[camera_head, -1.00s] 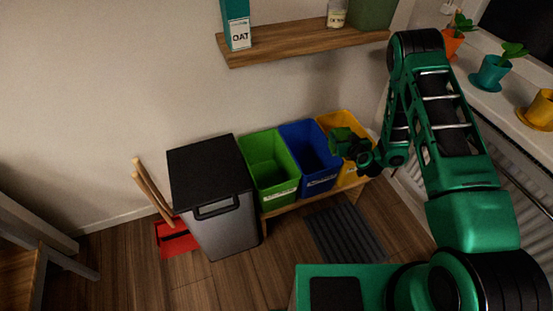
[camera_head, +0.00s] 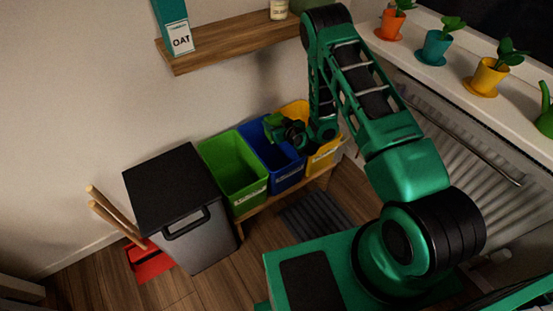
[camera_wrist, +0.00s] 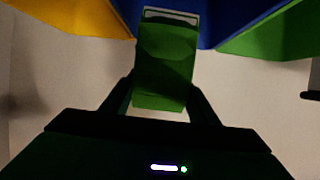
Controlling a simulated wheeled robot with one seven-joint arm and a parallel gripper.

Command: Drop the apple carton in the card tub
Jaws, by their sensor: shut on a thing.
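A green carton (camera_wrist: 167,60), which I take as the apple carton, is held between the fingers of my gripper (camera_wrist: 163,92) in the wrist view. In the head view my gripper (camera_head: 284,128) is above the back of the blue tub (camera_head: 284,173), with the small green carton (camera_head: 271,123) at its end. The blue tub stands between the green tub (camera_head: 228,160) and the yellow tub (camera_head: 322,160). The tubs' labels are too small to read, so I cannot tell which is for card. My arm hides part of the yellow tub.
The tubs stand on a low wooden bench (camera_head: 245,213). A grey bin with a black lid (camera_head: 172,182) is to their left. A wooden shelf (camera_head: 215,45) with an oat carton (camera_head: 176,28) hangs above. Potted plants (camera_head: 436,47) line the sill over a radiator (camera_head: 470,150).

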